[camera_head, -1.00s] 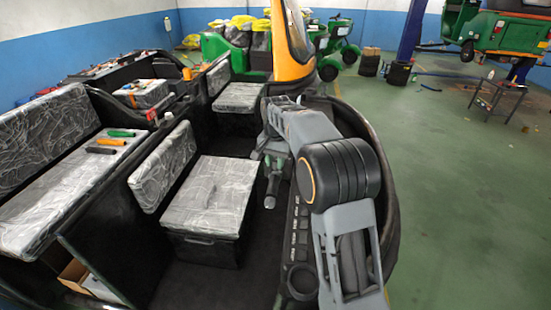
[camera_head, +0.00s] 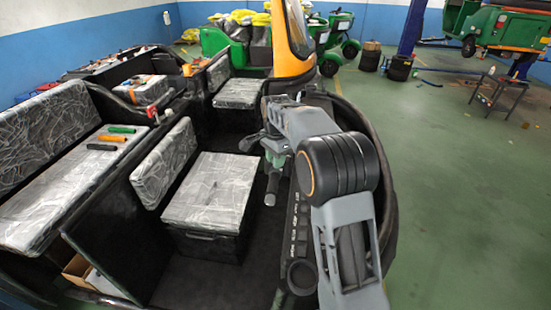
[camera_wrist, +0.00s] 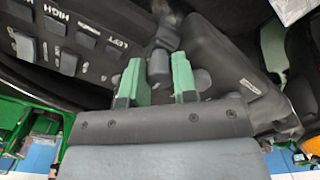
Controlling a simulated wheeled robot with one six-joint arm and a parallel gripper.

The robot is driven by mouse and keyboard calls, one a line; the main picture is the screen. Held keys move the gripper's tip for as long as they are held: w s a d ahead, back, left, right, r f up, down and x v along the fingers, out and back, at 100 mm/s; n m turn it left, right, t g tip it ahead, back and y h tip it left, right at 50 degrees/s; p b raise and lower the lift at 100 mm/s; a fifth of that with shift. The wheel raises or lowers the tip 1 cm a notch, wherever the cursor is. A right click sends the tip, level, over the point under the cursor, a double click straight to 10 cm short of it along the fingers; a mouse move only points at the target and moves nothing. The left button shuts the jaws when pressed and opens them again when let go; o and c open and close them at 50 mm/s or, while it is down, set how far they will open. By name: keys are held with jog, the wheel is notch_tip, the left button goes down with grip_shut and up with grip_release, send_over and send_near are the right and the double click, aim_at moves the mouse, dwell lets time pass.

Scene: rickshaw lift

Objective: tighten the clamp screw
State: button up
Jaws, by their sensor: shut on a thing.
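In the wrist view my gripper (camera_wrist: 157,64) has its two green fingers on either side of a small dark grey knob (camera_wrist: 158,66), which I take to be the clamp screw. The fingers are shut on it, though the exact contact is hard to see. The knob sits beside a black switch panel (camera_wrist: 75,38) with white lettering such as HIGH and LEFT. In the head view my arm reaches forward over the vehicle's front, and its own links mostly hide the gripper and knob. A dark handlebar grip (camera_head: 272,188) points down below the arm's end.
A grey wrapped seat (camera_head: 210,190) stands left of my arm. A longer bench (camera_head: 60,180) farther left bears several coloured-handled tools (camera_head: 108,138). The curved black body rim (camera_head: 385,180) runs close on the right. Green floor (camera_head: 460,210) beyond it is clear.

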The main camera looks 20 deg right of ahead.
dwell(0.4)
jog(key=o, duration=0.9)
jog(key=shift+d, duration=0.1)
jog(key=shift+r, duration=0.15)
notch_tip(320, 180, up, 14)
jog(key=shift+f, duration=0.25)
